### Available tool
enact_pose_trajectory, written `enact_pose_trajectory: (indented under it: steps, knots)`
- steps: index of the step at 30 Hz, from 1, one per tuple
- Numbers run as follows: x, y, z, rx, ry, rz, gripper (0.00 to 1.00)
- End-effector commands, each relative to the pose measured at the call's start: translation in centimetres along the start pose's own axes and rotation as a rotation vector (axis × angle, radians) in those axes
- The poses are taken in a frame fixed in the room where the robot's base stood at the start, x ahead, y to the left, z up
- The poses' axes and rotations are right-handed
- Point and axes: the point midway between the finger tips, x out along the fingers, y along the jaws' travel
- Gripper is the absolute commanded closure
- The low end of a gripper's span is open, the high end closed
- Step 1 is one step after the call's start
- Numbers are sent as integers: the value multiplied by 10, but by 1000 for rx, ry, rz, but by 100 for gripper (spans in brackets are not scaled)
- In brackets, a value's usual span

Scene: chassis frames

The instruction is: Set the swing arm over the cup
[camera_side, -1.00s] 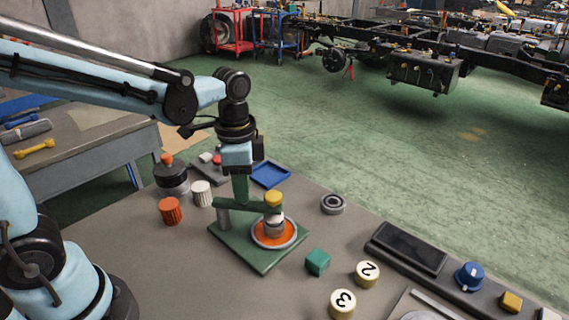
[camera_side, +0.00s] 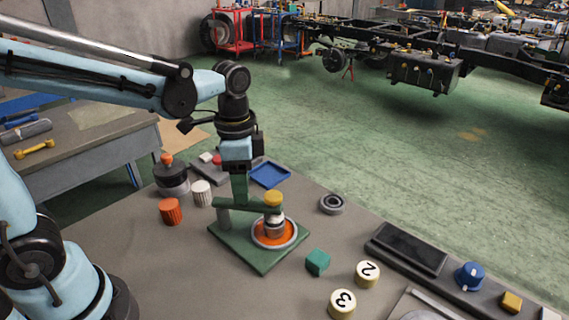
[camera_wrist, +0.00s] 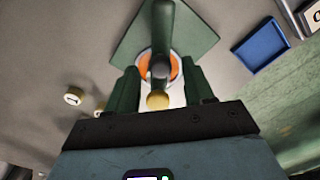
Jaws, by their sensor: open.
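That end stands over the cup (camera_side: 290,236), a round orange-bottomed dish with a pale rim. In the wrist view the knob (camera_wrist: 157,100) and cup (camera_wrist: 176,68) line up between the fingers. My gripper (camera_side: 240,197) is open, pointing down at the bar between post and knob. Its two green fingers (camera_wrist: 162,72) straddle the bar; contact is not clear.
An orange ribbed cap (camera_side: 171,211) and a white one (camera_side: 202,193) stand left of the plate. A teal cube (camera_side: 318,262) and numbered discs (camera_side: 367,274) lie at right. A bearing ring (camera_side: 332,203) and blue tray (camera_side: 269,174) lie behind.

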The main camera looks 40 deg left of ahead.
Motion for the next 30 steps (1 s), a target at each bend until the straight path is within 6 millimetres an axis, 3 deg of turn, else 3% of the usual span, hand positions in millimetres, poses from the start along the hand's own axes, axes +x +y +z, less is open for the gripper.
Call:
enact_pose_trajectory:
  steps: [18, 24, 30]
  knots:
    - [-91, 1, 1, 1, 0, 1, 48]
    - [-108, 1, 0, 1, -1, 1, 48]
    - [-112, 1, 0, 1, 0, 1, 48]
